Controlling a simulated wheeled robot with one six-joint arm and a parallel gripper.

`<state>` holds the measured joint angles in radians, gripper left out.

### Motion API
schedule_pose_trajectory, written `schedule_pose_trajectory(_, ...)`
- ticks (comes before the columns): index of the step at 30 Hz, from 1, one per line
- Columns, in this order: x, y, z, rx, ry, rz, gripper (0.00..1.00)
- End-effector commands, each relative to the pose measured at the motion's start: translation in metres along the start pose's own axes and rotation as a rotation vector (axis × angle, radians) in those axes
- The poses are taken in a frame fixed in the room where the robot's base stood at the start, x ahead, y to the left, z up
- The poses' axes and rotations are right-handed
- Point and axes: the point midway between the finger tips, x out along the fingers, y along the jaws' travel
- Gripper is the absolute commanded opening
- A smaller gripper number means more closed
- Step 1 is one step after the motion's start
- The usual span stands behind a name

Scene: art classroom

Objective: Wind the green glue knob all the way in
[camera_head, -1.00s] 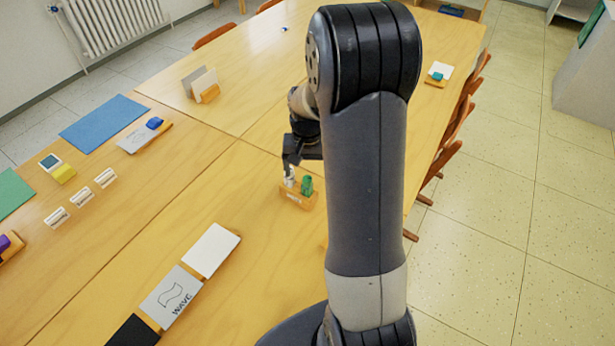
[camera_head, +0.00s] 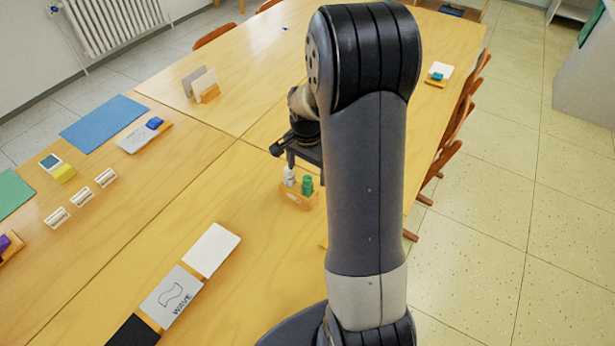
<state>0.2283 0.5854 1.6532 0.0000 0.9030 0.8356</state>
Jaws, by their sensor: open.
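The green glue knob (camera_head: 307,184) stands upright in a small wooden holder (camera_head: 296,198) on the table. A white glue piece (camera_head: 290,176) stands beside it on the left in the same holder. My gripper (camera_head: 284,156) is open, just above and behind the holder. It looks empty and apart from the knob. Part of the gripper is hidden behind my arm. How far the knob is wound in cannot be told at this size.
White and grey "WAVE" cards (camera_head: 171,297) lie at the front. A card stand (camera_head: 207,93) stands farther back. A blue sheet (camera_head: 104,122) and several small white items lie on the left. The table left of the holder is clear.

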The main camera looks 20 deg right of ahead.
Motion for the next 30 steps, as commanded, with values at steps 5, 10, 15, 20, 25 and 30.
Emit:
schedule_pose_trajectory(5,0.002,0.0,0.0,-0.001,0.0,0.0,0.82)
schedule_pose_trajectory(10,0.005,0.0,0.0,-0.002,0.0,0.0,0.82)
schedule_pose_trajectory(15,0.009,0.0,0.0,-0.002,0.0,0.0,0.82)
schedule_pose_trajectory(20,0.012,0.0,0.0,-0.002,0.0,0.001,0.82)
schedule_pose_trajectory(25,0.016,0.0,0.0,-0.002,-0.001,0.001,0.82)
schedule_pose_trajectory(30,0.021,0.001,0.001,-0.002,-0.003,0.004,0.82)
